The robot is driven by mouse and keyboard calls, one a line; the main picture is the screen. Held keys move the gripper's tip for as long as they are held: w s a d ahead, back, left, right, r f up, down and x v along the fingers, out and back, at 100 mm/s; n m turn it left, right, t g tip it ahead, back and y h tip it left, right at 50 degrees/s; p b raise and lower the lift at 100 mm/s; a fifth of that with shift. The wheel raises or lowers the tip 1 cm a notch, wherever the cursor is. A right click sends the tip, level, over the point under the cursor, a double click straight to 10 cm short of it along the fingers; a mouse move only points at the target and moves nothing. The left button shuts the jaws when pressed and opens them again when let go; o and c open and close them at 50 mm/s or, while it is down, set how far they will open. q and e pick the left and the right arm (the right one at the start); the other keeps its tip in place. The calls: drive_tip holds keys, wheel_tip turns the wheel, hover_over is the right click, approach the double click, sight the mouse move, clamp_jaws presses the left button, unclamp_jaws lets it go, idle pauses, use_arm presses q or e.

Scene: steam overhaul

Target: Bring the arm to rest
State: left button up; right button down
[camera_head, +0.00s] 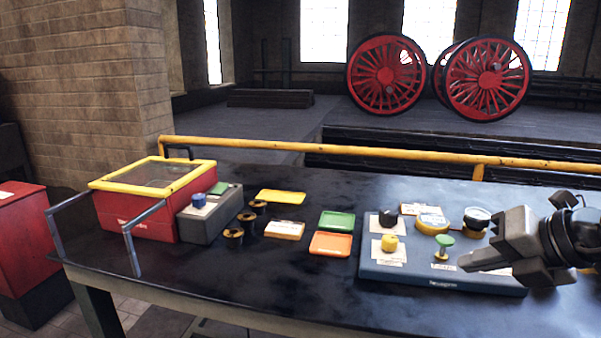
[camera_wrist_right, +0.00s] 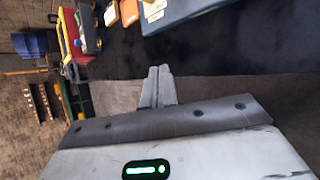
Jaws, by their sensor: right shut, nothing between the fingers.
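My right gripper (camera_head: 468,264) reaches in from the right in the head view. Its fingers are shut and empty, pointing left above the front right part of the blue-grey board (camera_head: 400,268). In the right wrist view the two fingers (camera_wrist_right: 157,88) lie side by side with nothing between them. A green knob (camera_head: 444,242) stands on the board just left of and behind the fingertips. A yellow knob (camera_head: 390,243) and a black knob (camera_head: 388,217) stand further left. My left gripper is not in view.
The black table (camera_head: 290,288) also holds a red box with a yellow-rimmed lid (camera_head: 135,215), a grey box (camera_head: 212,222), and green (camera_head: 336,221), orange (camera_head: 331,244) and yellow (camera_head: 281,196) trays. A yellow rail (camera_head: 330,149) runs along the back. The front left tabletop is clear.

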drive_tip(key=s+a+f+m+y, duration=0.1)
drive_tip(key=s+a+m+y, duration=0.1)
drive_tip(key=a+y, duration=0.5)
drive_tip(key=s+a+f+m+y, duration=0.1)
drive_tip(key=s+a+m+y, duration=0.2)
drive_tip(key=a, duration=0.5)
drive_tip(key=d+f+m+t+h+p, duration=0.2)
drive_tip(key=d+f+m+t+h, duration=0.2)
drive_tip(key=f+m+t+h, duration=1)
drive_tip(key=s+a+f+m+g+y, duration=0.1)
drive_tip(key=s+f+m+g, duration=1)
drive_tip(key=f, duration=0.1)
drive_tip(key=shift+s+y, duration=0.2)
drive_tip(key=shift+y, duration=0.1)
drive_tip(key=shift+w+f, duration=0.1)
